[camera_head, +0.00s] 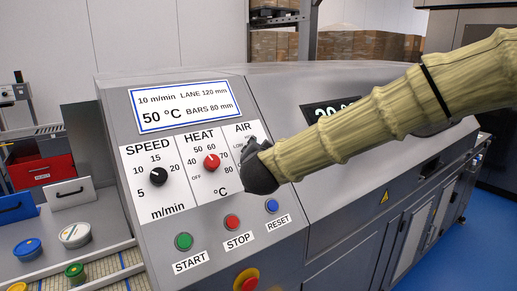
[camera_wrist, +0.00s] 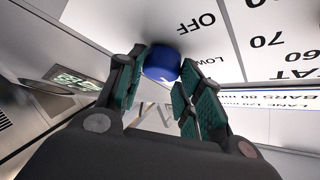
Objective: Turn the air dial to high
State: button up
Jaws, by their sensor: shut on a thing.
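The blue air dial (camera_wrist: 162,62) sits on the white panel in the wrist view, with the words OFF and LOW beside it. My gripper (camera_wrist: 164,78) has a finger on each side of the dial and is shut on it. In the head view my gripper (camera_head: 259,166) is at the AIR section (camera_head: 241,129) and covers the dial there. The dial's pointer and the high mark cannot be made out.
The black speed dial (camera_head: 158,176) and red heat dial (camera_head: 211,162) are left of my gripper. Green start (camera_head: 184,241), red stop (camera_head: 232,222) and blue reset (camera_head: 271,206) buttons lie below. My arm partly covers a dark display (camera_head: 320,113).

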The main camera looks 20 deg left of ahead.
jog(key=shift+f+m+h, duration=0.1)
jog(key=shift+m+h, duration=0.2)
jog(key=shift+m, duration=0.2)
jog(key=o, duration=1)
jog(key=shift+a, duration=0.1)
jog(key=shift+o, duration=0.2)
jog(key=v, duration=1.2)
